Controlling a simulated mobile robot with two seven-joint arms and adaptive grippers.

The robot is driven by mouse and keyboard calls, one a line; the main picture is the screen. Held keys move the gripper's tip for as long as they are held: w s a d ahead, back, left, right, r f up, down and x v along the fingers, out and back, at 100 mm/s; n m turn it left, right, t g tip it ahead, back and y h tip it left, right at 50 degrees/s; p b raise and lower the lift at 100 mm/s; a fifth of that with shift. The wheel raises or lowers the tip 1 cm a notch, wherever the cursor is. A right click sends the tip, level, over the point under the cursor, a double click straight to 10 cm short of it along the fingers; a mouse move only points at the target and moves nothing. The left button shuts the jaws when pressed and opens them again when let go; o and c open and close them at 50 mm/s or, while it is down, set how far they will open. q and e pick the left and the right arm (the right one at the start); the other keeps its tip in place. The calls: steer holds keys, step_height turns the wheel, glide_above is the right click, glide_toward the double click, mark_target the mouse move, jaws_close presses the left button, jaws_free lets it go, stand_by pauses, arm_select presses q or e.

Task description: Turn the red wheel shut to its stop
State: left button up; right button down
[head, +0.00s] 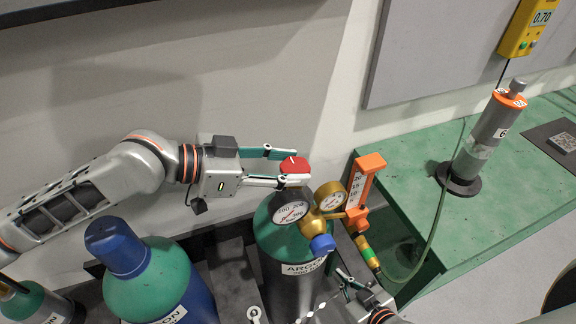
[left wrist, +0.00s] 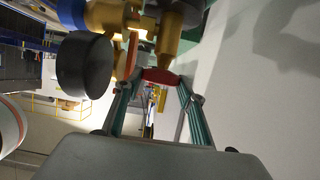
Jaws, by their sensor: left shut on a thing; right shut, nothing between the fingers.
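The red wheel (head: 294,165) sits on top of the green-shouldered argon cylinder (head: 277,243), above its gauges. My left gripper (head: 290,169) reaches in from the left and is shut on the red wheel, with one finger on each side. In the left wrist view the red wheel (left wrist: 160,76) shows between the fingertips, below the brass valve. My right gripper (head: 345,281) is low in the head view, in front of the cylinder, shut and empty. The lower part of the right arm is cut off by the frame edge.
A pressure gauge (head: 291,212) and a brass regulator with blue knob (head: 322,244) stand close by the wheel. An orange flowmeter (head: 363,182) stands right of them. A blue-capped cylinder (head: 150,275) is at left.

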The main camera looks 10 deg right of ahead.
arm_select(q)
steer(key=o, duration=0.8)
steer(key=v, duration=1.2)
steer(key=shift+s+f, duration=0.1)
